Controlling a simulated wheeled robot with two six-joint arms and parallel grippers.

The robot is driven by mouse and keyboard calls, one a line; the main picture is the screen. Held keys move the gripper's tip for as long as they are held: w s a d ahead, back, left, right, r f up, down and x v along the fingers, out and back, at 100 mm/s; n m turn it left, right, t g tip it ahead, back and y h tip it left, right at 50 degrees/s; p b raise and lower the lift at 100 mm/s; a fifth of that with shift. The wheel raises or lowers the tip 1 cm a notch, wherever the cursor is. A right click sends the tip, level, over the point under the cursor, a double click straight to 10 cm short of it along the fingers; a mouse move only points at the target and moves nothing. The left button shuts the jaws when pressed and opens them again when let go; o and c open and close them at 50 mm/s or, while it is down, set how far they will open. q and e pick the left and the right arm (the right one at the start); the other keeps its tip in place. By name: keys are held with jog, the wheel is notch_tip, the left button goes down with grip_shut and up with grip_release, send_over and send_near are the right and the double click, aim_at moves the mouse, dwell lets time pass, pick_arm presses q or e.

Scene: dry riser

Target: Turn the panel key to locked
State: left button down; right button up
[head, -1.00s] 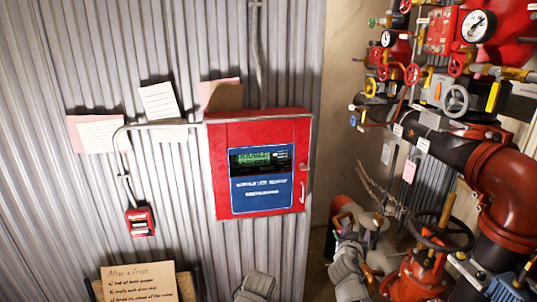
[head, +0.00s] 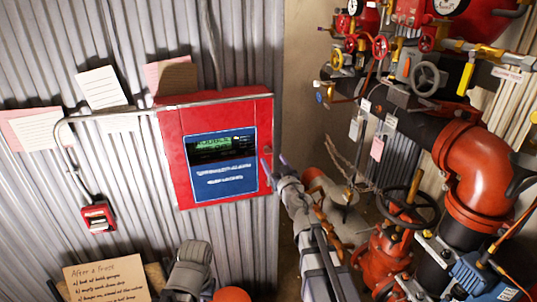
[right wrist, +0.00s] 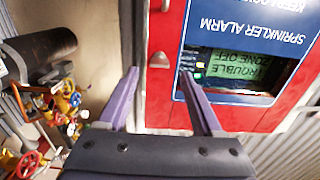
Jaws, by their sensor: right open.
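The red alarm panel (head: 170,165) hangs on the corrugated wall with a dark screen and blue label; in the right wrist view it appears upside down (right wrist: 180,117). A small metal piece, seemingly the panel key (right wrist: 159,61), sits on the panel's red door edge beside the screen. My right gripper (head: 273,163) is open in front of the panel's right edge. In the right wrist view its purple fingers (right wrist: 160,75) stand on either side of the key, apart from it. Contact and the key's exact angle cannot be told.
Red and black pipes (head: 468,170) with valves and handwheels (head: 408,206) crowd the right side. A small red call box (head: 98,216) and paper notes (head: 100,88) are on the wall at left. A handwritten board (head: 105,278) stands at lower left.

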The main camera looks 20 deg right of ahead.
aim_at(266, 149)
jog(key=w, duration=0.5)
jog(key=shift+w, duration=0.15)
jog(key=shift+c, duration=0.3)
grip_shut()
